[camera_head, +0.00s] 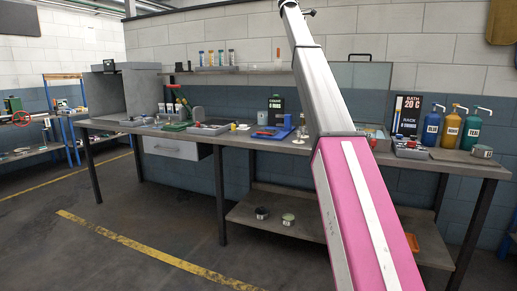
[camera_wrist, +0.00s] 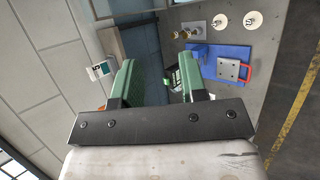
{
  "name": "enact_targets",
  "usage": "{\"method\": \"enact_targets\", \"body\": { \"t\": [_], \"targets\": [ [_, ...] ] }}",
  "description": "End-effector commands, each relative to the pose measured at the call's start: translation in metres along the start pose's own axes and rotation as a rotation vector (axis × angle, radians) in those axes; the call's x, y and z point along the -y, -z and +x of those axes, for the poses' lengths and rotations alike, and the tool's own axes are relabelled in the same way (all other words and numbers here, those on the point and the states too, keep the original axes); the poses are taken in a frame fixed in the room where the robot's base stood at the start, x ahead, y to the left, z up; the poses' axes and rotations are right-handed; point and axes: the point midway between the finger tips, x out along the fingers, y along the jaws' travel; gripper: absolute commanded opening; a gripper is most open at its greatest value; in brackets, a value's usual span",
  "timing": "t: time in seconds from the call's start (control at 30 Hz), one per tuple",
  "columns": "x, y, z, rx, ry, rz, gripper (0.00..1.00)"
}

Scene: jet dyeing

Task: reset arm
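My gripper (camera_wrist: 156,74) shows in the wrist view as two green fingers on a black crossbar. The fingers stand well apart with no object held between them, so it is open and empty. It is above the workbench, beside a blue tray (camera_wrist: 236,54) that bears a grey plate with a red handle. My own arm crosses the head view from bottom right to top centre, and the gripper itself is outside that view.
A long grey workbench (camera_head: 347,151) holds trays, small tools and a blue mat (camera_head: 272,133). Blue, orange and teal pump bottles (camera_head: 452,128) stand at its right end beside a "BATH 20 C" sign (camera_head: 407,115). The floor (camera_head: 150,215) in front is clear.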

Motion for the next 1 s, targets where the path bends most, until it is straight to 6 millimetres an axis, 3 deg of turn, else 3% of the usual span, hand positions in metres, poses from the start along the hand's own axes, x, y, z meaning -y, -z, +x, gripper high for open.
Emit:
{"method": "enact_targets", "body": {
  "t": [0.37, 0.63, 0.77, 1.0],
  "targets": [
    [0.046, 0.018, 0.044, -0.017, 0.026, 0.028, 0.39],
    [0.108, 0.04, 0.098, -0.04, 0.063, 0.069, 0.39],
    [0.159, 0.053, 0.138, -0.054, 0.095, 0.101, 0.39],
    [0.294, 0.078, 0.229, -0.089, 0.186, 0.199, 0.39]
  ]
}}
